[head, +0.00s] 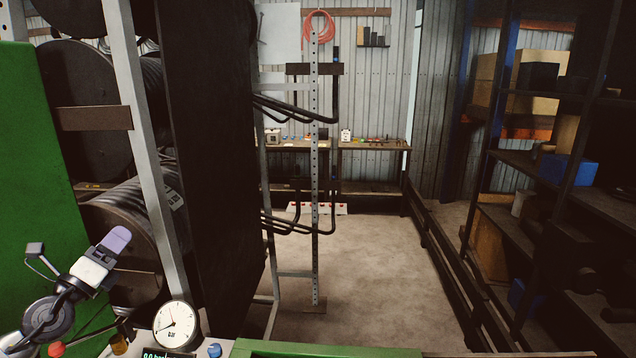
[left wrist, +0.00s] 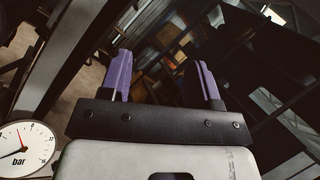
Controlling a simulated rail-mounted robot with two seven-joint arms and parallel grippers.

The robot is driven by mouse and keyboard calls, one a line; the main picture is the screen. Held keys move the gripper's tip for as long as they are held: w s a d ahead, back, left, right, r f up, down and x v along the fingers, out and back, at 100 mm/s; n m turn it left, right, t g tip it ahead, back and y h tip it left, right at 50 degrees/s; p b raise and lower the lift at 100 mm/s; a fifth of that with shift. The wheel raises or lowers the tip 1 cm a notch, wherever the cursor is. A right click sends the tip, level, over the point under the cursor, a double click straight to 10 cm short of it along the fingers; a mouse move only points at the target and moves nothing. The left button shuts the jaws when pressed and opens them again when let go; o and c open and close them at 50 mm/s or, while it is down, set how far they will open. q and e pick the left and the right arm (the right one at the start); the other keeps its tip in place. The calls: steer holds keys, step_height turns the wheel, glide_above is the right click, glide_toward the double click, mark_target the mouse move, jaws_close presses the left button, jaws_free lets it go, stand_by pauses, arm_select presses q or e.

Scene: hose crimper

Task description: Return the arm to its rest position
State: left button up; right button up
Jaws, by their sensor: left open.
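My left gripper (head: 117,240) is at the lower left of the head view, raised in front of the hose reels, its purple fingers pointing up and to the right. In the left wrist view the two purple fingers of the left gripper (left wrist: 163,63) stand well apart with nothing between them. The gripper is open and empty. My right gripper does not show in either view.
A pressure gauge (head: 176,325) marked bar stands close below and right of the left gripper; it also shows in the left wrist view (left wrist: 24,148). Black hose reels (head: 128,232) and a grey upright (head: 140,130) are close behind. Dark shelving (head: 541,185) stands right; the middle floor is clear.

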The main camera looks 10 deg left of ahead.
arm_select(q)
step_height(320, 180, up, 5)
steer(key=s+d+n+t+y, duration=0.2)
steer(key=s+n+y, duration=0.1)
steer(key=n+y, duration=0.6)
steer(key=s+d+f+n+g+h, duration=0.1)
steer(key=s+d+f+n+g, duration=0.4)
steer(key=f, duration=0.4)
steer(key=s+d+f+n+g+h, duration=0.1)
steer(key=s+d+f+n+g, duration=0.3)
steer(key=s+d+f+n, duration=0.45)
steer(key=s+d+f+n+g+h, duration=0.15)
steer(key=d+f+g, duration=0.25)
steer(key=f, duration=0.7)
steer(key=s+d+f+n+g+h, duration=0.1)
steer(key=s+d+f+n+g, duration=0.2)
steer(key=s+f, duration=0.85)
steer(key=s+d+f+n+g+h, duration=0.1)
steer(key=s+d+f+g, duration=0.3)
steer(key=s+f, duration=0.75)
step_height(320, 180, up, 28)
steer(key=s+a+p, duration=0.1)
steer(key=s+p, duration=0.1)
steer(key=p, duration=2.4)
steer(key=shift+r+g, duration=0.2)
steer(key=shift+g, duration=0.1)
steer(key=shift+a, duration=0.1)
